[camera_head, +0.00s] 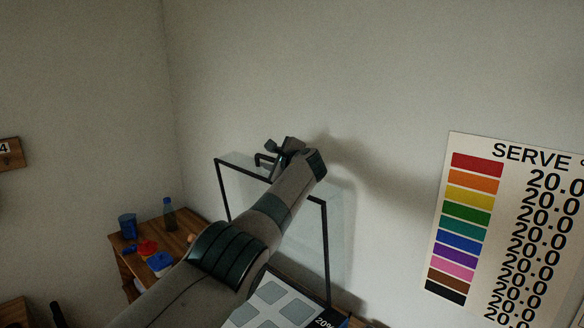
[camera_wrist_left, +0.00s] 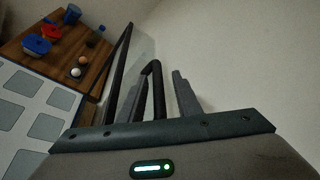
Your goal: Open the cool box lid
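The cool box lid (camera_head: 311,240) is a clear panel in a black frame. It stands raised, steeply tilted near the wall, behind my left arm. Its black frame also shows in the left wrist view (camera_wrist_left: 119,72). A black looped handle (camera_wrist_left: 157,88) is on the lid. My left gripper (camera_wrist_left: 158,108) is at the handle, with its fingers apart on either side of it and a gap to the right finger. The box top with pale grey squares (camera_head: 270,292) shows below, partly hidden by my arm. My right gripper is not in view.
A wooden table (camera_head: 178,243) at the left holds a blue cup (camera_head: 128,227), a bottle (camera_head: 169,215), and red-lidded (camera_head: 148,248) and blue-lidded (camera_head: 160,262) containers. A price sign (camera_head: 505,230) hangs on the wall at the right.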

